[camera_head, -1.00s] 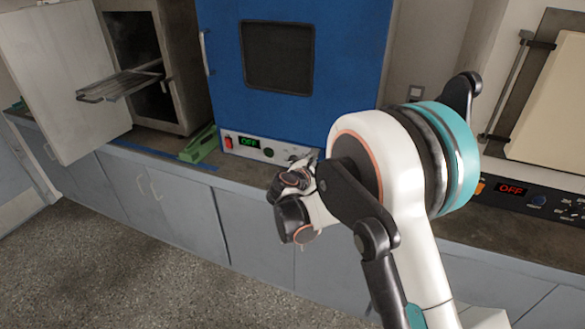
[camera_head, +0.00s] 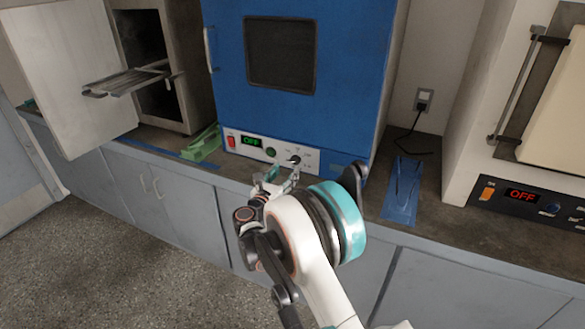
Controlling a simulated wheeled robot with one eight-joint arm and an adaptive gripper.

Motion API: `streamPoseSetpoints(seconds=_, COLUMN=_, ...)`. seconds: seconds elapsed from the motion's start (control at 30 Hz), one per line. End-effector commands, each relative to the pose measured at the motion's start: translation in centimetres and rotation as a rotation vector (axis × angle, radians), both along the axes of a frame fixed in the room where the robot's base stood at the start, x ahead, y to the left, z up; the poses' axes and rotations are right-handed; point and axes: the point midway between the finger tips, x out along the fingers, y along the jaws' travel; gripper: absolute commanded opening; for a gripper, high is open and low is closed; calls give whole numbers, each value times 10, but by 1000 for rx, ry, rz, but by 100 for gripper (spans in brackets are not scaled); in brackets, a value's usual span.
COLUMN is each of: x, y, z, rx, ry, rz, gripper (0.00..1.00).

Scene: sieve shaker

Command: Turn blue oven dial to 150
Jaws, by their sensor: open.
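The blue oven (camera_head: 336,90) stands on the counter at the upper middle, with its door shut. Its light front panel (camera_head: 314,158) carries a red switch (camera_head: 231,140), a display (camera_head: 251,141) reading "OFF", a dark green round button (camera_head: 271,152) and a dark dial (camera_head: 295,160) at the right. The dial's setting is too small to read. My gripper (camera_head: 281,178) is open and empty, just in front of and below the panel, with its fingers toward the dial. One fingertip overlaps the dial's lower edge in the picture; I cannot tell whether it touches.
An open oven (camera_head: 188,75) with a rack (camera_head: 125,81) pulled out stands at the left. A green object (camera_head: 201,145) lies left of the blue oven. Another oven's panel (camera_head: 535,200) reads "OFF".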

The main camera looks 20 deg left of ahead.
Motion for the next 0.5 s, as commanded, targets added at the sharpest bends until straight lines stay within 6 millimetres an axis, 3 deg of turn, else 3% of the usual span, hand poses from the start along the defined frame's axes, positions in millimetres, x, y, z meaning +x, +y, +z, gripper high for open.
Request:
streamPoseSetpoints(seconds=0.2, x=41, y=-4, z=-2, rx=1, ry=0, rz=-1, gripper=51)
streamPoseSetpoints(seconds=0.5, x=67, y=-5, z=0, rx=1, ry=1, rz=0, gripper=51)
